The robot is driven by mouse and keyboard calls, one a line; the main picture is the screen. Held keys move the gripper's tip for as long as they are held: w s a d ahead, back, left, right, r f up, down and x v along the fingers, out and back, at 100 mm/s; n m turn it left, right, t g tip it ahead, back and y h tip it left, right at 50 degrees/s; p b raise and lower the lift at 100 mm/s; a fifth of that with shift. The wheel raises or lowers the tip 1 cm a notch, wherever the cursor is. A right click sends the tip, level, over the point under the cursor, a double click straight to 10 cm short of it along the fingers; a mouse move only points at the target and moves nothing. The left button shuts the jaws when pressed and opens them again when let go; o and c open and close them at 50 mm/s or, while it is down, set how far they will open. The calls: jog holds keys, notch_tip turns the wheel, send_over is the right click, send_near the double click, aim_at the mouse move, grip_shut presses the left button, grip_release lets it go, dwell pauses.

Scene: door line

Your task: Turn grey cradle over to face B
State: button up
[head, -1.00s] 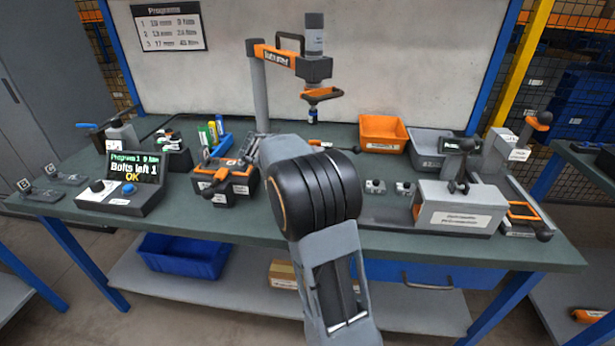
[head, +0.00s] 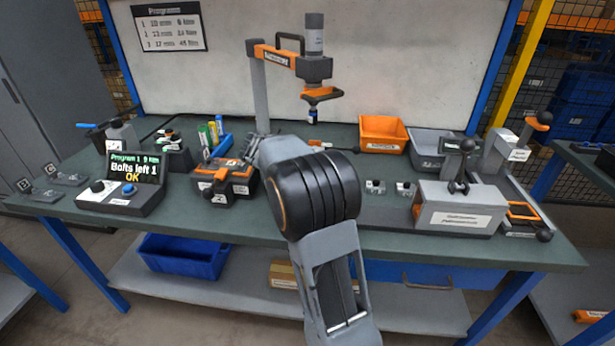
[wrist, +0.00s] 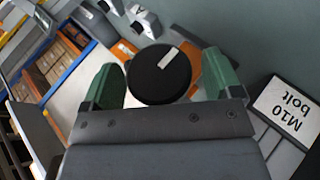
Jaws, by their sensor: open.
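In the wrist view, a round black knob (wrist: 159,75) with a white mark stands between the two green fingers of my gripper (wrist: 161,80). The fingers are apart, one on each side of the knob, and whether they touch it is unclear. Orange and grey parts show behind the knob. I cannot pick out the grey cradle or a face B with certainty; my arm hides the middle of the bench and my gripper in the head view. A grey box (head: 458,211) with a black knob on top stands right of my arm.
A torque driver (head: 314,68) hangs above the bench. An orange bin (head: 383,134) and a grey bin (head: 424,143) stand behind. In the wrist view, an "M10 bolt" label (wrist: 287,108) lies right of my gripper.

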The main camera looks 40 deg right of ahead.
jog(key=p+v, duration=0.2)
jog(key=v, duration=1.1)
jog(key=shift+a+r, duration=0.3)
